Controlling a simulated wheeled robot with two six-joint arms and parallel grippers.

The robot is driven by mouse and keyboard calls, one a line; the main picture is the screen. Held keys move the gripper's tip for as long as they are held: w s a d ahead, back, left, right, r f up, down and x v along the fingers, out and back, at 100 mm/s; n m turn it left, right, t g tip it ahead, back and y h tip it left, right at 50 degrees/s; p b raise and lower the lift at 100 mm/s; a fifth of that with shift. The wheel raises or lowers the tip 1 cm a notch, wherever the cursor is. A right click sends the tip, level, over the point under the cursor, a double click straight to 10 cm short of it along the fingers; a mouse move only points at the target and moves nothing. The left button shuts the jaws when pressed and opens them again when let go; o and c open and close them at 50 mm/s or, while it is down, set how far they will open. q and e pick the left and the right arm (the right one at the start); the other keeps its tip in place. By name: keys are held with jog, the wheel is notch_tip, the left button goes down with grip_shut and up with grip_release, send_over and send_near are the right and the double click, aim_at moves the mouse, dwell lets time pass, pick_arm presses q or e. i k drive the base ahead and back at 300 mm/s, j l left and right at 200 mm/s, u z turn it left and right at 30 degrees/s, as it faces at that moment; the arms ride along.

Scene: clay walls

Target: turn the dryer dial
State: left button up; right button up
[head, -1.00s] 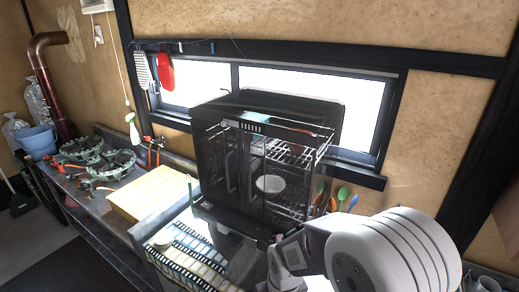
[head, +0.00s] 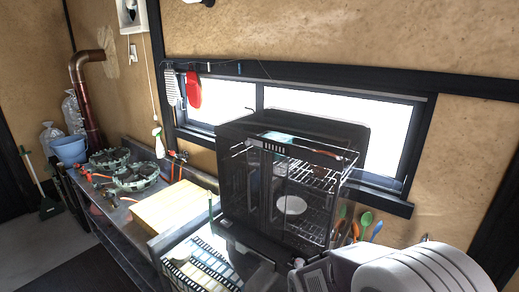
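The dryer (head: 232,190) is a dark, boxy dish dryer with clear front panels. It stands on the counter under the window, with wire racks and a white bowl (head: 291,205) inside. A small pale knob-like part (head: 298,263) shows at its lower front edge; it may be the dial, but it is too small to be sure. My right arm comes in from the lower right. Its gripper (head: 308,278) is at the bottom edge, close below and beside that part. The fingertips are cut off or hidden, and I cannot tell contact. My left gripper is out of view.
Green-grey burners (head: 135,177) and a blue bucket (head: 70,150) are farther left. Colourful utensils (head: 366,220) stand right of the dryer. The window (head: 225,100) is behind.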

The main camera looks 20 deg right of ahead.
aim_at(298, 263)
jog(key=z, duration=1)
